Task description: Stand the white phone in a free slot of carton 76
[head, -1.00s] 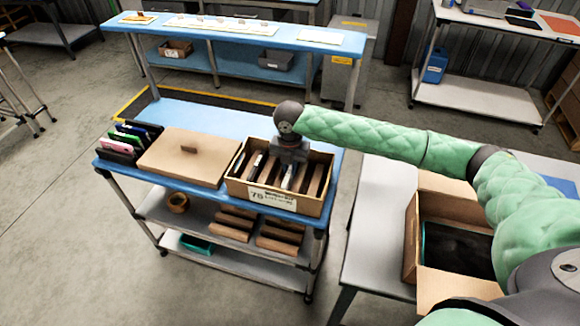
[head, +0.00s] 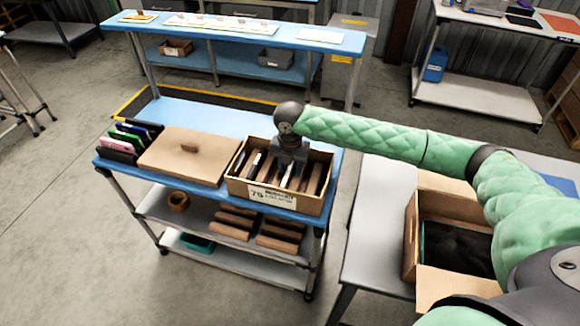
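Carton 76 (head: 314,204) is an open cardboard box with dark dividers, at the right end of the blue-topped cart. My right gripper (head: 290,178) points down into its middle, its fingertips among the dividers. A thin pale edge, probably the white phone (head: 284,181), shows low at the fingers; most of it is hidden by the gripper and the dividers. Whether the fingers still pinch it is too small to tell. Another pale-edged item (head: 257,160) stands in a slot further left in the carton. My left gripper is out of view.
A brown lidded board (head: 165,163) with a small handle lies left of the carton. A rack of several coloured phones (head: 118,146) stands at the cart's left end. An open box (head: 411,235) sits on the grey table at right. The cart's back strip is clear.

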